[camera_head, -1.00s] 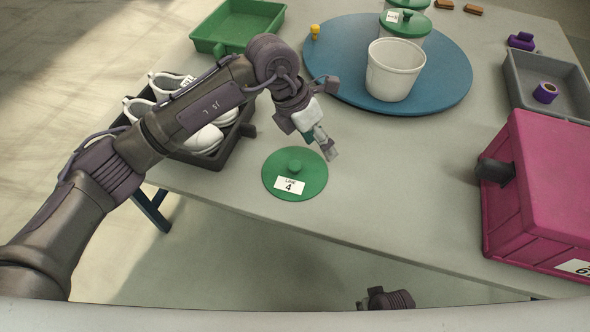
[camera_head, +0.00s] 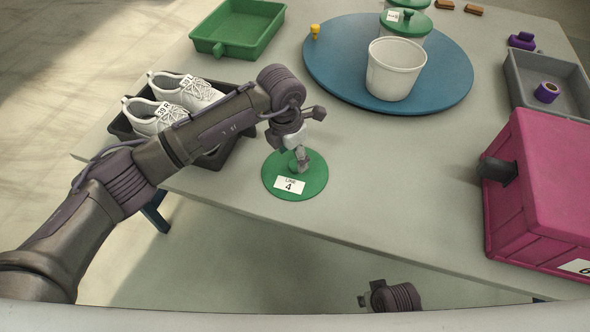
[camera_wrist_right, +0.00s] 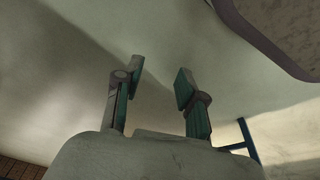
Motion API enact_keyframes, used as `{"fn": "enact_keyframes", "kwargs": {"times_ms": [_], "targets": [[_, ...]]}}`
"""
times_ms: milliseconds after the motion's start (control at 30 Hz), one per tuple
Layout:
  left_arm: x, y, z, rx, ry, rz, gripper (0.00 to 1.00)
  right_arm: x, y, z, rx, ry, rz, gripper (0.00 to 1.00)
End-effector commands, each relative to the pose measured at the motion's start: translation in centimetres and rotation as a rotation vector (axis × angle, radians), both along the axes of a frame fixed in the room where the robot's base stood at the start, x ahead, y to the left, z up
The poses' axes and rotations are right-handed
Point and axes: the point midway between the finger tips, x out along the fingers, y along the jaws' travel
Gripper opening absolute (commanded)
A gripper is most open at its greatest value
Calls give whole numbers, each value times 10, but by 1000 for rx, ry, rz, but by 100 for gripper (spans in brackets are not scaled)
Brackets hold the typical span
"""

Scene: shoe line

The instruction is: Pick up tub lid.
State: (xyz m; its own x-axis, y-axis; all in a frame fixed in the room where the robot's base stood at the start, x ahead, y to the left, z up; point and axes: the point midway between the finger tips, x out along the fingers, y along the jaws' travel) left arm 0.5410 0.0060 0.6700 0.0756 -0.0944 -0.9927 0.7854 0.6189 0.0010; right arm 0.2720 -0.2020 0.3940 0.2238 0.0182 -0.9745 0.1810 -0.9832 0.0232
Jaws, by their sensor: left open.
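The green tub lid (camera_head: 312,183) lies flat on the table near its front edge, with a white label reading "LINE 4" facing me. My left gripper (camera_head: 300,162) is directly over the lid, open, with its fingers pointing down at the lid's centre. The fingers hide the lid's knob, and I cannot tell whether they touch it. My right gripper (camera_wrist_right: 155,85) shows in the right wrist view with its two fingers apart and nothing between them. In the head view only part of the right arm shows, low beyond the table's front edge.
A white open tub (camera_head: 394,70) stands on a blue round turntable (camera_head: 335,85), with green-lidded tubs behind it. A dark crate of white shoes (camera_head: 212,160) is left of the lid. A green tray (camera_head: 238,30), a grey tray (camera_head: 520,95) and a magenta box (camera_head: 545,190) stand around.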

Motion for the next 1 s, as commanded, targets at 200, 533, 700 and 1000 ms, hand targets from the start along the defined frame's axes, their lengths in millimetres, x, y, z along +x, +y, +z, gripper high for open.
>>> {"fn": "enact_keyframes", "kwargs": {"times_ms": [200, 533, 700, 1000], "targets": [[-2, -5, -34, 0, 3, 2, 64, 3, 0, 13, 0, -9, -1, 40], [-1, -6, -37, -1, 1, 0, 52, 2, 0, 15, 0, -3, -2, 40], [-1, -5, -37, -1, 1, 0, 24, 2, 0, 14, 0, -2, -1, 40], [-1, -5, -38, 0, 1, 0, 0, 2, 0, 14, 0, -4, -1, 40]]}}
